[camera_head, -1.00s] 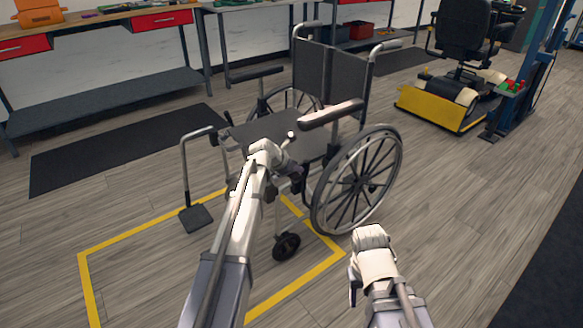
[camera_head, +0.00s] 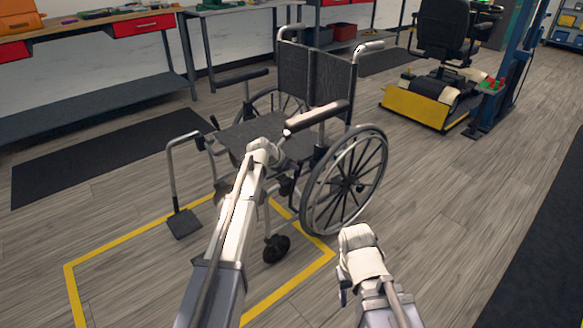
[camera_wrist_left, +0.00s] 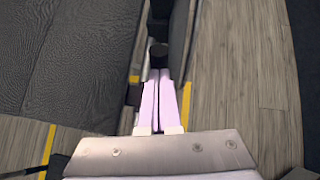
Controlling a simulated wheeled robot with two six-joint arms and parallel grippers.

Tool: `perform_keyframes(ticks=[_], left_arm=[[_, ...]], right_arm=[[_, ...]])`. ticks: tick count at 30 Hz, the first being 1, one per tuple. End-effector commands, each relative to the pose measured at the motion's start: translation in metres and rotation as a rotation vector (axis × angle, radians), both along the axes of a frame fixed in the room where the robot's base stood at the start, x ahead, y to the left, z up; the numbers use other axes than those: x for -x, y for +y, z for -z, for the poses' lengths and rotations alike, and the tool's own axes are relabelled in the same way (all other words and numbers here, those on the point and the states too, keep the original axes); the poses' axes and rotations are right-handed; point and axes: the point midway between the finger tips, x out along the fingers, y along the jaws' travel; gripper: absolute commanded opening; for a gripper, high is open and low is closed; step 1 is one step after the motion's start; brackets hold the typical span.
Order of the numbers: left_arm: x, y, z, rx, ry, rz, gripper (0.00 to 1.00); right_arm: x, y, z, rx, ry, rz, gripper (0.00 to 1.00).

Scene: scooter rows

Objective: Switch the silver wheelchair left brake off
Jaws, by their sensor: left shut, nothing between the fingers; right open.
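The silver wheelchair (camera_head: 343,178) stands in the middle of the head view, with a dark seat, dark backrest and spoked wheels. My left gripper (camera_head: 286,186) is by the front of the near wheel, below the armrest, largely hidden by its own arm. In the left wrist view its two pale fingers (camera_wrist_left: 160,88) are shut and empty, between the dark seat (camera_wrist_left: 70,60) and the wheel (camera_wrist_left: 183,40). A black knob (camera_wrist_left: 158,53), probably the brake handle, lies just past the fingertips; contact cannot be told. My right gripper (camera_head: 344,290) is low, right of the chair, open and empty.
A yellow floor outline (camera_head: 70,290) runs under the chair's front. A footrest (camera_head: 184,222) and a front caster (camera_head: 277,247) stick out near my left arm. A workbench (camera_head: 90,25) and a mobility scooter (camera_head: 440,85) stand behind. The floor at right is open.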

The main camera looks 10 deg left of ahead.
Motion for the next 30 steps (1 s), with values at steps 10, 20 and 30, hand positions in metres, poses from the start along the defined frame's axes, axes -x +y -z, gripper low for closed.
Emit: perform_keyframes(ticks=[10, 20, 30], left_arm=[[-0.002, -0.003, -0.004, 0.008, -0.009, 0.001, 0.0], [0.037, 0.023, -0.019, 0.004, -0.004, 0.004, 0.0], [0.057, 0.03, -0.074, 0.002, -0.001, 0.004, 0.0]], right_arm=[[0.0, 0.0, -0.002, 0.0, 0.0, 0.0, 0.5], [0.0, 0.0, -0.019, 0.002, 0.0, 0.003, 0.5], [0.001, -0.001, -0.074, 0.004, 0.001, 0.011, 0.5]])
